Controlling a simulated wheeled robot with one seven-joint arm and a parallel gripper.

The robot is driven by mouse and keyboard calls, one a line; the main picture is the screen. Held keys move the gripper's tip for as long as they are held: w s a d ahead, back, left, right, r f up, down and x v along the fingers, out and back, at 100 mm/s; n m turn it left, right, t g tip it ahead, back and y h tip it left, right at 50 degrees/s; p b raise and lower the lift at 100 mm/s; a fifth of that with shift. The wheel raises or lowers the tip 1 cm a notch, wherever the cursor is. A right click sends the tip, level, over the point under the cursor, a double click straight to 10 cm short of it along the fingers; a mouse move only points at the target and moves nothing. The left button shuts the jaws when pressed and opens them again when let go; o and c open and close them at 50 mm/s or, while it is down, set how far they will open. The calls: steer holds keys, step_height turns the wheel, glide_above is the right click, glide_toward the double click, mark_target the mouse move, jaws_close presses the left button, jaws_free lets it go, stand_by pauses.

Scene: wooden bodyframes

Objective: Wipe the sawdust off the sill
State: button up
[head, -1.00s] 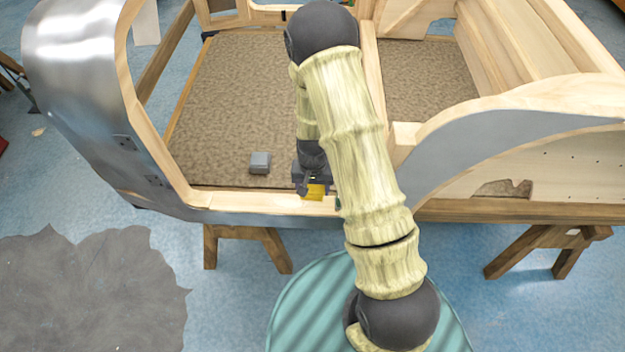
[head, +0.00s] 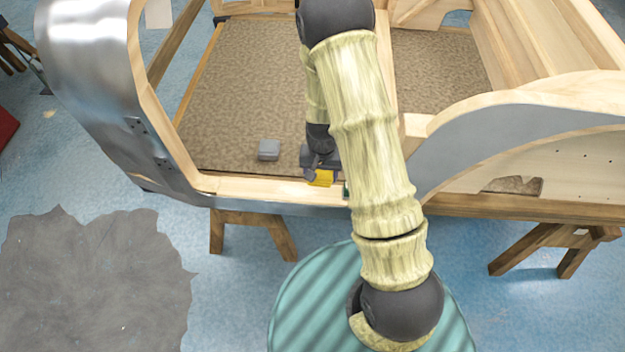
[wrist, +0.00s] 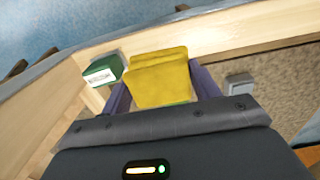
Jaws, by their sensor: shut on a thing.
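The pale wooden sill (head: 260,188) runs along the near edge of the car-like wooden bodyframe, and it also shows in the wrist view (wrist: 230,32). My gripper (wrist: 160,88) is shut on a folded yellow cloth or sponge (wrist: 158,72), held between its two fingers. In the head view, my gripper (head: 318,168) is low at the sill with the yellow piece (head: 321,179) at its tip. The yellow piece is over or against the sill; whether it touches is hard to tell. I cannot make out sawdust on the visible wood.
A green box with a white label (wrist: 102,72) stands on the sill, just left of the yellow piece in the wrist view. A small grey block (head: 268,149) lies on the brown carpet (head: 240,100) inside the frame. A curved grey panel (head: 520,135) rises to the right.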

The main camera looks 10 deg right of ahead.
steer(key=shift+f+b, duration=0.3)
steer(key=shift+b, duration=0.35)
steer(key=shift+r, duration=0.15)
steer(key=shift+a, duration=0.1)
steer(key=shift+s, duration=0.1)
